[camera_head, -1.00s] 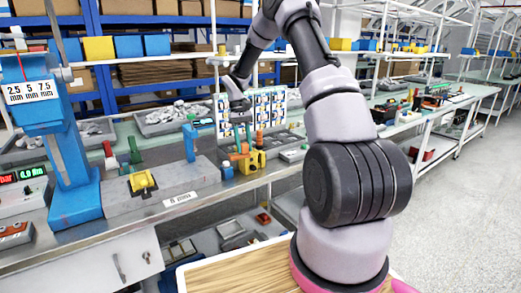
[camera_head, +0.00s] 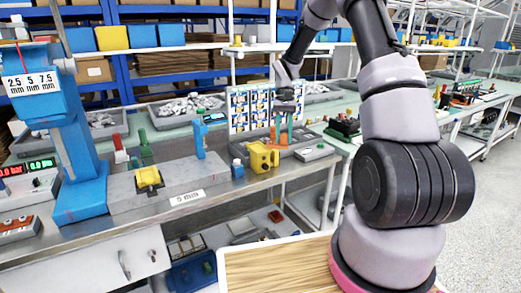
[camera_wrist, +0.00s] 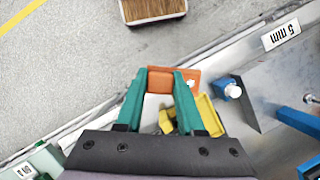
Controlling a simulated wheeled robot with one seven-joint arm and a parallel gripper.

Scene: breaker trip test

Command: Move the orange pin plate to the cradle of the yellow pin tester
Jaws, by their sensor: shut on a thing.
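My gripper (camera_head: 285,128) is shut on the orange pin plate (camera_wrist: 159,79), which spans its teal fingertips in the wrist view. In the head view the orange plate (camera_head: 273,135) is small and partly hidden by the fingers. It appears above the bench, just behind a yellow block-like fixture (camera_head: 263,158), which also shows beside and under the fingers in the wrist view (camera_wrist: 208,117). I cannot tell which yellow fixture is the tester, and no empty cradle is clearly visible.
A blue post (camera_head: 200,140) and a tall blue press (camera_head: 75,160) stand further left.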

